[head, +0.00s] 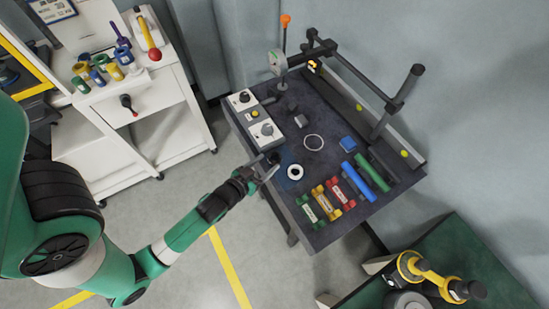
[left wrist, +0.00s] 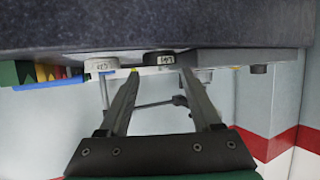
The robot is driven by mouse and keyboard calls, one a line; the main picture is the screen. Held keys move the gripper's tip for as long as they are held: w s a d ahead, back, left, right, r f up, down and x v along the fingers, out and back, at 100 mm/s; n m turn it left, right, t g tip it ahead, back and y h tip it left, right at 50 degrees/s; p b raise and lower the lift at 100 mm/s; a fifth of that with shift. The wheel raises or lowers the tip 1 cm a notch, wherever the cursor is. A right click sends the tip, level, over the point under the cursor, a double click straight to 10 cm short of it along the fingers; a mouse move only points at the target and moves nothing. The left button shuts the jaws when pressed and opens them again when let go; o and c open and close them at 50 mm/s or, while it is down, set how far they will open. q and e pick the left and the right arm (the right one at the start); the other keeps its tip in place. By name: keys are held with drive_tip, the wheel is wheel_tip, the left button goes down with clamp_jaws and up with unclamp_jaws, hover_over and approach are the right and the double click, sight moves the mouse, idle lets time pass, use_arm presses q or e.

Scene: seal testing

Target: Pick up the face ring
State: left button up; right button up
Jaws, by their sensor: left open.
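A white ring (head: 295,172) lies on the dark table (head: 325,237), and a black ring-like piece (head: 273,158) lies near the table's left edge. I cannot read which is the face ring. In the left wrist view, which is upside down, the white piece (left wrist: 101,65) and the black piece (left wrist: 160,58) each carry a small label too blurred to read. My left gripper (head: 270,170) is at the table's left edge, close to the black piece. Its fingers are apart and empty, and in the left wrist view (left wrist: 161,76) the black piece is ahead between them. My right gripper is not in view.
A thin pale ring (head: 313,142), a blue block (head: 348,143), green, yellow and red holders (head: 326,202) and control boxes (head: 266,133) occupy the table. A dark frame (head: 392,105) stands along its far right side. A white cabinet (head: 150,120) is at left.

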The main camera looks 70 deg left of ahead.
sight(278, 154)
use_arm(q)
drive_tip(key=x, duration=0.4)
drive_tip(key=shift+f+b, duration=0.2)
drive_tip(key=shift+b, duration=0.15)
drive_tip(key=c, duration=1)
drive_tip(key=shift+r, duration=0.15)
drive_tip(key=shift+r, duration=0.25)
drive_tip(key=r+p, duration=0.1)
drive_tip(key=r, duration=0.1)
drive_tip(key=s+r+p, duration=0.1)
drive_tip(key=r, duration=0.1)
drive_tip(key=s+r+p, duration=0.1)
drive_tip(key=s+r, duration=0.3)
drive_tip(key=s, duration=0.2)
drive_tip(key=s+d+r, duration=0.1)
drive_tip(key=s+r, duration=0.3)
drive_tip(key=s, duration=0.3)
drive_tip(key=shift+d+r+p, duration=0.15)
drive_tip(key=shift+d+p, duration=0.1)
drive_tip(key=shift+p, duration=0.15)
